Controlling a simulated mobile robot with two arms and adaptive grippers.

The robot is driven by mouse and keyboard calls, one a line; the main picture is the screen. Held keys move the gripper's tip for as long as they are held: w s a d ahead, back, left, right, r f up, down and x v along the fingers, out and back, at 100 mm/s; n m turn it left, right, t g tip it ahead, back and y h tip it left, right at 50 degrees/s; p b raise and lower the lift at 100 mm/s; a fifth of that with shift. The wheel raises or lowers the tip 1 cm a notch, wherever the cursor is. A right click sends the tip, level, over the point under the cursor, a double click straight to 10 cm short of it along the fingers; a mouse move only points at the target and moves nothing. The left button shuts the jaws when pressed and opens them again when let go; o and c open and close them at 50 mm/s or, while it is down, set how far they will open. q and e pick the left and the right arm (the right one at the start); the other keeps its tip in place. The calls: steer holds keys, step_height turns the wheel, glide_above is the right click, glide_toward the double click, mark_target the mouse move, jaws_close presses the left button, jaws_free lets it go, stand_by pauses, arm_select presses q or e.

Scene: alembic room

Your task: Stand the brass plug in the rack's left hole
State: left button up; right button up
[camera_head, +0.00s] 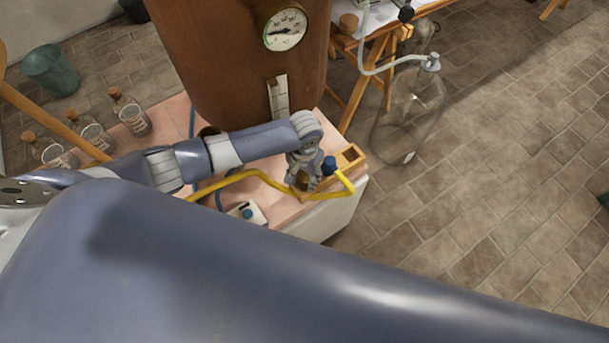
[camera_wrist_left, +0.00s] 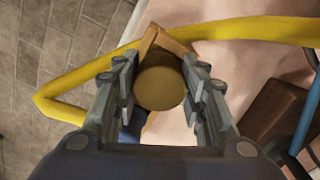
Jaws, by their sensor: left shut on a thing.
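The brass plug shows in the left wrist view as a round end (camera_wrist_left: 160,86) between the fingers of my left gripper (camera_wrist_left: 160,92), which is shut on it. In the head view my left gripper (camera_head: 303,178) points down at the wooden rack, and the plug is hard to make out between its fingers. The rack (camera_head: 359,159) shows a dark square hole at its right end; its left part is hidden by the gripper. A wooden corner of it (camera_wrist_left: 165,40) shows behind the plug in the wrist view. I cannot tell whether the plug is in a hole. My right gripper is out of view.
A blue-topped object (camera_head: 329,165) stands close right of the gripper. A brown vessel with a gauge (camera_head: 284,29) rises behind my arm. Corked bottles (camera_head: 131,113) stand left. A glass jar (camera_head: 408,115) stands on the floor right.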

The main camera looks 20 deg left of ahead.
mark_target(304, 176)
arm_select(q)
steer(key=shift+f, duration=0.25)
stand_by(0.4)
steer(key=shift+f, duration=0.15)
stand_by(0.5)
steer(key=shift+f, duration=0.2)
stand_by(0.8)
steer(key=o, duration=1.2)
steer(key=shift+o, duration=0.2)
steer(key=shift+p, duration=0.3)
steer(key=shift+r+p, duration=3.5)
steer(key=shift+p, duration=0.35)
